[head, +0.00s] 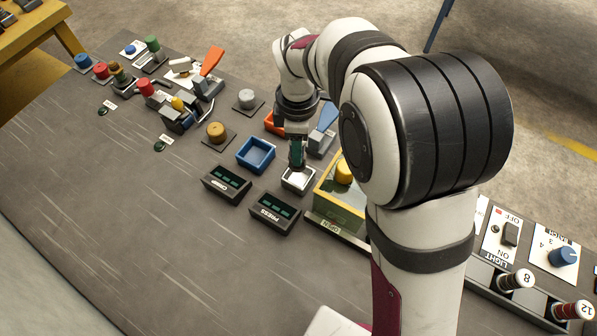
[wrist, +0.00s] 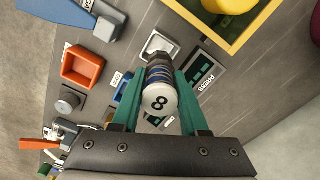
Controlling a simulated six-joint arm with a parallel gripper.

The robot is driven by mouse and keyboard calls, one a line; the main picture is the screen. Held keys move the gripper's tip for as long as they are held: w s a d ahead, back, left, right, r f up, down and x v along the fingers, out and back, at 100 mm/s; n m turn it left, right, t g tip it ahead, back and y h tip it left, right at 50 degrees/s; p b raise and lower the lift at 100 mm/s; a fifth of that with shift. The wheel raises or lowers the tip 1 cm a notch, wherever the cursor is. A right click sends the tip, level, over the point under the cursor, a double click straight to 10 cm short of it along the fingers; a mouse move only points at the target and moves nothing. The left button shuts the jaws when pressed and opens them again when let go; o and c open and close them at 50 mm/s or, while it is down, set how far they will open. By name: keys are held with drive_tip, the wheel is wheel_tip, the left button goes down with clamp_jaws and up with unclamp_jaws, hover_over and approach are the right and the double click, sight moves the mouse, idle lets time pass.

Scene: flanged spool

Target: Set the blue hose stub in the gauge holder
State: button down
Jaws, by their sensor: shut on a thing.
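My gripper (wrist: 158,92) is shut on a banded cylinder, the blue hose stub (wrist: 160,98), between its green fingers. Its near end is pale and marked 8, with dark bluish bands beyond. In the head view my gripper (head: 297,153) points down just above a small pale square holder, which I take for the gauge holder (head: 298,180). The holder (wrist: 160,44) shows beyond the stub's far end in the wrist view. The fingers mostly hide the stub in the head view. I cannot tell whether its lower end touches the holder.
PRESS (head: 270,213) and CRIMP (head: 227,184) displays stand close in front. A blue tray (head: 241,158) is left of the holder, and a yellow-framed station (head: 323,203) is right. Two numbered stubs (head: 516,279) sit at the far right. The table's left front is clear.

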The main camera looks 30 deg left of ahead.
wheel_tip(320, 180, down, 7)
drive_tip(key=shift+f, duration=0.1)
drive_tip(key=shift+f, duration=0.2)
drive_tip(key=shift+c, duration=2.1)
unclamp_jaws()
drive_tip(key=shift+f, duration=0.1)
